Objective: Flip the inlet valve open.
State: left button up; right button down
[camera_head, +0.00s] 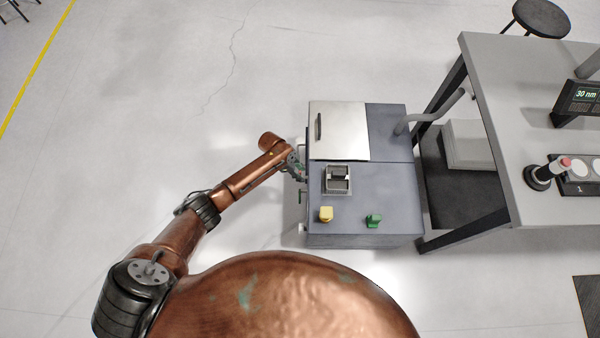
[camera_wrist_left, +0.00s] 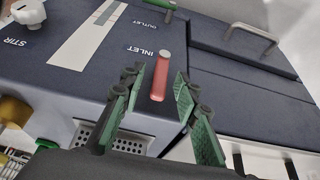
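The inlet valve is a red lever (camera_wrist_left: 161,78) under the label INLET on the dark side panel of the grey-blue cabinet (camera_head: 360,242). In the left wrist view it lies between the two green-padded fingers of my left gripper (camera_wrist_left: 157,88). The fingers are open, with gaps on both sides of the lever; whether either touches it I cannot tell. In the head view my left gripper (camera_head: 298,162) is at the cabinet's left side, and I cannot make out the red lever there. My right gripper is not in view.
A table (camera_head: 510,110) stands right; floor is clear left.

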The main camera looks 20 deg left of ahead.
pick_arm(q)
jog(key=v, duration=1.2)
jog(key=shift+a+f, duration=0.1)
